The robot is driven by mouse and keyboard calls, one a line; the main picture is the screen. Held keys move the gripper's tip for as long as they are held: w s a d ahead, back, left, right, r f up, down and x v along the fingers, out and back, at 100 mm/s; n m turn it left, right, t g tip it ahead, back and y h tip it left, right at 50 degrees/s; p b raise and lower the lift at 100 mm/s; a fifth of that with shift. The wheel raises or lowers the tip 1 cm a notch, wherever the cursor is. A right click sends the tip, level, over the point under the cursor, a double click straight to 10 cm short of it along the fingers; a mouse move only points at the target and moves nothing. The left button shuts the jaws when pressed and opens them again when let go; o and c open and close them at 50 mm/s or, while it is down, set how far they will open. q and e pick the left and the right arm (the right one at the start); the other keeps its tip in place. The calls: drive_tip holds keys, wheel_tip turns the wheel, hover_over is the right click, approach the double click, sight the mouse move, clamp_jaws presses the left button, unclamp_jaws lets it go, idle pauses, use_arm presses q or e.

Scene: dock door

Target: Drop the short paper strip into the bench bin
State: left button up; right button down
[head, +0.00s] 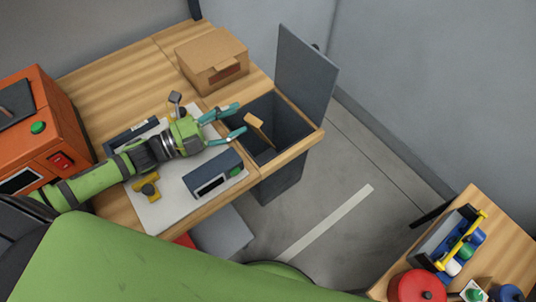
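The bench bin (289,120) is a dark grey box set into the right end of the wooden bench, with its grey lid (306,72) standing open behind it. A short tan strip (258,124), seemingly the paper strip, shows tilted within the bin's opening. I cannot tell whether it leans on a wall or is in the air. My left gripper (241,117) points right at the bin's left edge. Its two teal fingers are spread apart, and the strip is just beyond their tips, apparently clear of them. My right gripper is not in view.
A cardboard box (212,62) stands behind the bin's left side. A dark device (214,176) lies on a pale mat (170,212) below my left gripper. An orange machine (45,125) is at left. A second table (500,240) with coloured items stands at lower right.

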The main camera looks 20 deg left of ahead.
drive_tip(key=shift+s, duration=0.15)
use_arm(q)
wheel_tip(320, 180, up, 10)
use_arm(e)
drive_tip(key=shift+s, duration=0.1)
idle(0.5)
